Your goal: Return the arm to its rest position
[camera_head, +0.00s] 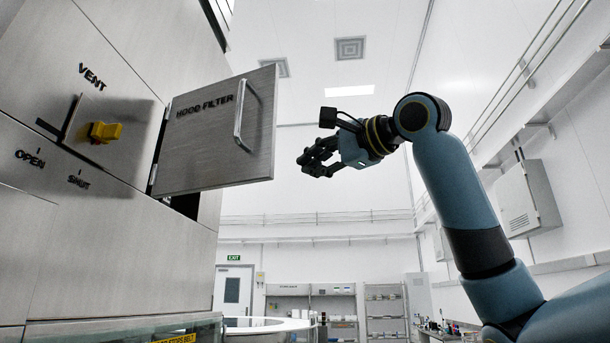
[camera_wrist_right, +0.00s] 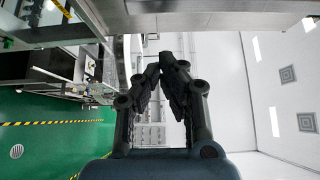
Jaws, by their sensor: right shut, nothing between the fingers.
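My right arm comes in from the right in the head view, raised and bent. Its gripper (camera_head: 305,163) is shut and empty, in the air just right of the open hood filter door (camera_head: 205,150). A visible gap separates the fingers from the door. In the right wrist view the two black fingers (camera_wrist_right: 166,58) meet at their tips with nothing between them. My left gripper is in neither view.
The steel cabinet (camera_head: 110,240) fills the left, with a yellow vent knob (camera_head: 104,132) beside the words OPEN and SHUT. The hood filter door has a bar handle (camera_head: 243,115) and sticks out toward my arm. A wall box (camera_head: 527,198) hangs at right. Space above the gripper is clear.

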